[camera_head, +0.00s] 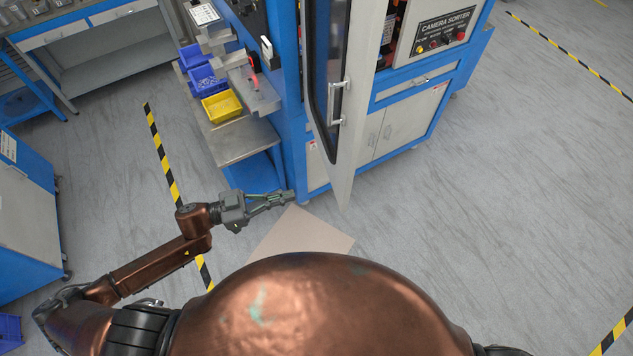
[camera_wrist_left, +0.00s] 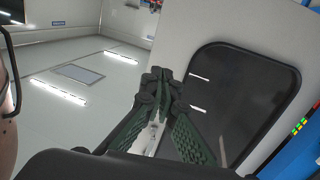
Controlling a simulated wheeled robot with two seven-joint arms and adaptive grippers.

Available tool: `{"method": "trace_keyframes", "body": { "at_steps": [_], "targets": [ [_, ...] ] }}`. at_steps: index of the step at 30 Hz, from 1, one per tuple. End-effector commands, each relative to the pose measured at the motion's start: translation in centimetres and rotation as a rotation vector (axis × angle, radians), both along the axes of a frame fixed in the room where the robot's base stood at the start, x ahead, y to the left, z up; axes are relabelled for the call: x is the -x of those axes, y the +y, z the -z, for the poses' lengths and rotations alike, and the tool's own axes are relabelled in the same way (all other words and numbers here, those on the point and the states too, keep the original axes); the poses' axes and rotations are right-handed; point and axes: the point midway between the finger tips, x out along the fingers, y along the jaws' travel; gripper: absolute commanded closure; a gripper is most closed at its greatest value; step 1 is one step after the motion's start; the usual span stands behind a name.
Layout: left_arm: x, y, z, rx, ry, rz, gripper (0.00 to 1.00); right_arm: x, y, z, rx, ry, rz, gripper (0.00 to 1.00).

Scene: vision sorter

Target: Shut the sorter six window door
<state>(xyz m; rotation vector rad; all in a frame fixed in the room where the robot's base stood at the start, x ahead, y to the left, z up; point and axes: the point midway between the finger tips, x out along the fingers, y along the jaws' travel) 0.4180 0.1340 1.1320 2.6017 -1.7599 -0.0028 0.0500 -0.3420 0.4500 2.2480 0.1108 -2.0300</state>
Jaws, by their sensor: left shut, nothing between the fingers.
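The sorter's window door (camera_head: 357,110) stands swung open toward me in the head view, seen nearly edge-on, with a metal handle (camera_head: 338,103) on its face. The camera sorter (camera_head: 410,75) is a blue and white cabinet behind it. My left gripper (camera_head: 288,195) is shut and empty, low and to the left of the door's bottom corner. In the left wrist view, the shut fingers (camera_wrist_left: 157,78) show in front of a pale panel with a dark rounded window (camera_wrist_left: 255,95). I cannot tell whether they touch it. My right gripper is out of view.
Blue and yellow bins (camera_head: 221,106) and a metal shelf (camera_head: 243,140) stand left of the sorter. A beige mat (camera_head: 300,235) lies on the floor near my left gripper. A blue cabinet (camera_head: 25,215) is at far left. The floor right of the door is clear.

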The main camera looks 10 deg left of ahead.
Motion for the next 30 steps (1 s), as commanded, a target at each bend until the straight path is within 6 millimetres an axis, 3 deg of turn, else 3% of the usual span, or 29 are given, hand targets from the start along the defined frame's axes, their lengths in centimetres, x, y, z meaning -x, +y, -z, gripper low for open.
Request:
{"method": "trace_keyframes", "body": {
  "at_steps": [5, 18, 24, 30],
  "targets": [
    [-0.9, -2.4, -0.3, 0.005, -0.003, 0.002, 1.0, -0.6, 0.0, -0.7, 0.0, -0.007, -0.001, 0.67],
    [-4.3, -10.3, -0.3, 0.003, -0.003, -0.002, 1.0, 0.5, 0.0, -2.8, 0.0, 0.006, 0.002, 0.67],
    [-5.0, -12.2, -0.1, 0.001, -0.003, -0.002, 1.0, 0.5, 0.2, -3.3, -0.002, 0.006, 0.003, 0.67],
    [-5.2, -12.6, 0.0, 0.001, -0.003, -0.002, 1.0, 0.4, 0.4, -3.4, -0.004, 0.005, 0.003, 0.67]
  ]
}}
